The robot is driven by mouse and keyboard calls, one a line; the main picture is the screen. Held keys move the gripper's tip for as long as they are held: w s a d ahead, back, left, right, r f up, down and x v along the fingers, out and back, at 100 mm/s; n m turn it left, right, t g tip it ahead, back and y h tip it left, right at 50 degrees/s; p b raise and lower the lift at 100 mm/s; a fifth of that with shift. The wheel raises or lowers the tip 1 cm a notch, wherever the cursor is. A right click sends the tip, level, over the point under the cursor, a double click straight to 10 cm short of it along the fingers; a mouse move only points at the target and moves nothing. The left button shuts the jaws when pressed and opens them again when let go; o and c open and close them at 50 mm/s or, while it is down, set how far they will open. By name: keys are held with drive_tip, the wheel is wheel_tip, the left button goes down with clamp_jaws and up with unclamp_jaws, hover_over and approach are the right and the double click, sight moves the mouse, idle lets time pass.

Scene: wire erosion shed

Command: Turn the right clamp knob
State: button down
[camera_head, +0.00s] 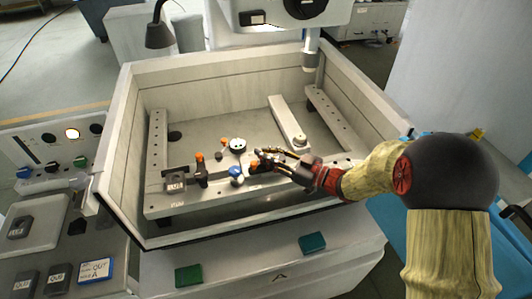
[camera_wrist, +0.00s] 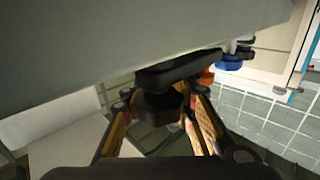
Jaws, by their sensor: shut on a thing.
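The right clamp shows by its orange part (camera_head: 254,164), largely covered by my fingers in the head view. My gripper (camera_head: 264,159) reaches in from the right, with its fingertips at this clamp. In the wrist view my gripper's two fingers (camera_wrist: 158,108) stand on either side of a black knob (camera_wrist: 157,106) and are shut on it. A black bar (camera_wrist: 180,70) lies just beyond the knob. An orange piece (camera_wrist: 207,76) and a blue piece (camera_wrist: 229,62) show behind it. The left clamp (camera_head: 201,178), black with an orange top, stands apart to the left.
A blue-topped ball (camera_head: 236,177) and a white round dial (camera_head: 238,145) stand close to my fingers. The pale tank walls (camera_head: 131,150) enclose the work area. A light bar (camera_head: 286,118) lies behind my gripper. The machine head (camera_head: 310,60) hangs above the back right.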

drive_tip(key=m+t+h+b, duration=0.1)
drive_tip(key=m+t+h, duration=0.1)
drive_tip(key=h, duration=0.1)
drive_tip(key=w+d+m+t+h+b, duration=0.1)
drive_tip(key=m+t+h, duration=0.2)
drive_tip(key=m+t+h+b, duration=0.1)
drive_tip(key=m+t+h, duration=0.1)
drive_tip(key=shift+w+d+f+m+t+h, duration=0.15)
drive_tip(key=shift+w+d+m+t+h, duration=0.15)
drive_tip(key=shift+w+d+t+h, duration=0.1)
drive_tip(key=shift+d+m+h, duration=0.65)
drive_tip(key=shift+m+h, duration=1)
drive_tip(key=shift+h, duration=0.8)
drive_tip(key=shift+d+m+h, duration=0.7)
drive_tip(key=shift+m+h, duration=0.9)
drive_tip(key=shift+h, duration=0.9)
drive_tip(key=shift+d+m+h, duration=0.65)
drive_tip(key=shift+m+h, duration=1)
drive_tip(key=shift+h, duration=0.8)
drive_tip(key=shift+g, duration=0.3)
